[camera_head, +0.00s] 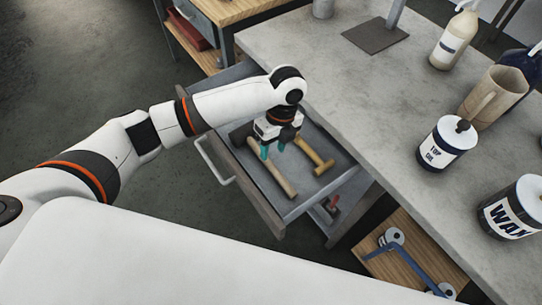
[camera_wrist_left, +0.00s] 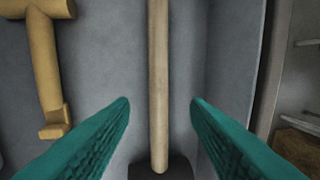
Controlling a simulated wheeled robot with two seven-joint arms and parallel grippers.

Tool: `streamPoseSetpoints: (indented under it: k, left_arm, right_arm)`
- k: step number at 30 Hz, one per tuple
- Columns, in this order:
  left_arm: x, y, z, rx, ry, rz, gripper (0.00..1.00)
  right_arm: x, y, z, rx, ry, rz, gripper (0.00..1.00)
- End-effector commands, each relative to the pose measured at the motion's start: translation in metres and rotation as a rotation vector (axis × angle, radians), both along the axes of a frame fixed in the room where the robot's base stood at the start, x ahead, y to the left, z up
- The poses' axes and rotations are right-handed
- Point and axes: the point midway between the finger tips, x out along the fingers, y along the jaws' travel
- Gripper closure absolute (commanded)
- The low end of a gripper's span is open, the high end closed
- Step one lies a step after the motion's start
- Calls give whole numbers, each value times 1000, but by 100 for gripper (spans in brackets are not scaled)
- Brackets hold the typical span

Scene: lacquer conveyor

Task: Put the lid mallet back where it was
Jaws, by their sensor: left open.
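The lid mallet appears to be the tool with a long pale wooden handle (camera_head: 275,178) lying in the open drawer (camera_head: 297,211). In the left wrist view its handle (camera_wrist_left: 158,80) runs up the middle, with a dark head (camera_wrist_left: 160,170) cut off at the bottom edge. My left gripper (camera_head: 273,150) is over the drawer with its teal fingers open. In the left wrist view the fingers (camera_wrist_left: 160,103) stand on either side of the handle, apart from it. Whether the mallet rests fully on the drawer floor is hard to tell. My right gripper is not in view.
A yellow wooden tool (camera_head: 316,157) lies in the drawer beside the mallet and also shows in the left wrist view (camera_wrist_left: 45,65). The grey worktop (camera_head: 370,105) overhangs the drawer's right side, carrying a TOP OIL can (camera_head: 440,145), a WAX can (camera_head: 512,208) and a spray bottle (camera_head: 454,38).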

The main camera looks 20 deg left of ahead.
Motion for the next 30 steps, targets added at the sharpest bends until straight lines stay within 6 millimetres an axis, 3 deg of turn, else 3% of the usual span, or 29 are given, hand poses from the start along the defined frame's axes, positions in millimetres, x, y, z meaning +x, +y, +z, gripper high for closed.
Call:
streamPoseSetpoints:
  k: [6, 12, 30]
  left_arm:
    - [9, -5, 44, -2, -2, -2, 57]
    - [12, -7, 64, -1, 1, 0, 57]
    - [12, -7, 68, 0, 1, 0, 57]
  right_arm:
    - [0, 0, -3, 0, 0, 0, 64]
    - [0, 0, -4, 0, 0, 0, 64]
    - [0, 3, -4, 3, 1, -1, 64]
